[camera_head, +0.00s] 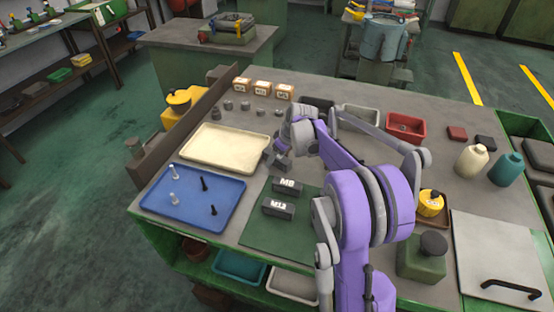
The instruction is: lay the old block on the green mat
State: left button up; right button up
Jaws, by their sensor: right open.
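The green mat (262,236) lies on the bench at the front middle, partly hidden behind my right arm. A dark block marked M8 (287,185) lies towards the mat's far end, and a dark block marked M12 (278,209) lies on the mat nearer the front. I cannot tell which is the old block. My right gripper (277,160) is open, beyond the M8 block and beside the cream tray's right end; its tips are small and I cannot tell if they touch anything. My left gripper is not in view.
A cream tray (224,147) and a blue tray (215,211) with several pins stand left of the mat. Several small metal parts and orange-white boxes (262,87) are behind. A red bin (405,127), bottles and a grey plate (495,255) are at right.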

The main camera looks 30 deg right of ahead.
jog(key=shift+f, duration=0.2)
dwell(0.3)
grip_shut()
dwell(1.3)
